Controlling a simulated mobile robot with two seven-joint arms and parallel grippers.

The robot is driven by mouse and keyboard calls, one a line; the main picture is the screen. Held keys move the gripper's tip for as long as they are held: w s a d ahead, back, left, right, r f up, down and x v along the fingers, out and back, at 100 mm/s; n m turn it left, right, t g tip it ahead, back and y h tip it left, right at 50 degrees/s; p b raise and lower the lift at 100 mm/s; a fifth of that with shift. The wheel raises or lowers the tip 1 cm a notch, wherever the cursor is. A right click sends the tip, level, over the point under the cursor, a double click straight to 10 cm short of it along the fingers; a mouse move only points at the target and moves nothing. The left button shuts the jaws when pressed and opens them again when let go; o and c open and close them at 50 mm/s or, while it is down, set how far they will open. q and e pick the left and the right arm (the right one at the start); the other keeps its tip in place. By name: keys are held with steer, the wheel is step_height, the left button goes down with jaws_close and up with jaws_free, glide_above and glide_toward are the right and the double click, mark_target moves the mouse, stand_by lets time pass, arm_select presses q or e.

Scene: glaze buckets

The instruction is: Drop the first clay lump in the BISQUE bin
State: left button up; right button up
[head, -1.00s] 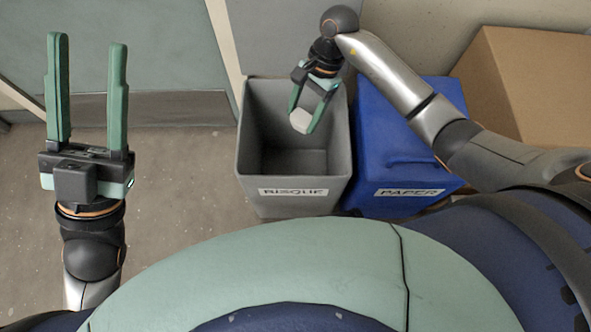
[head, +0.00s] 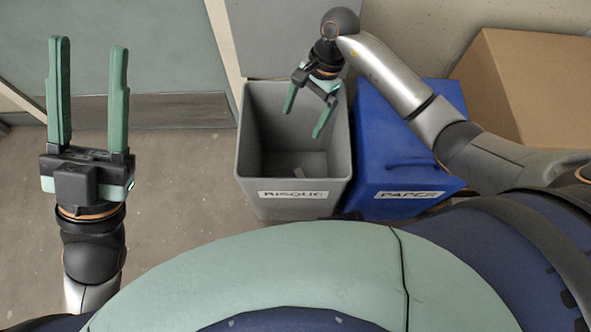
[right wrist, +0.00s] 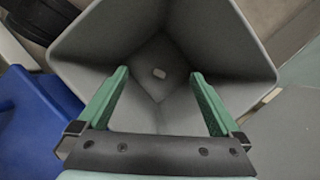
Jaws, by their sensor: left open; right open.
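The grey bin labelled BISQUE (head: 293,207) stands open in the middle of the head view. My left gripper (head: 89,43) is open and empty, well to the left of the bin.
A blue bin labelled PAPER (head: 408,160) with a closed-looking top stands close to the right of the grey bin. A cardboard box (head: 520,95) is behind it at the right. The floor (head: 185,175) left of the bins is clear.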

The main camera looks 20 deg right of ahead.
steer(key=p+v, duration=0.3)
steer(key=v, duration=0.9)
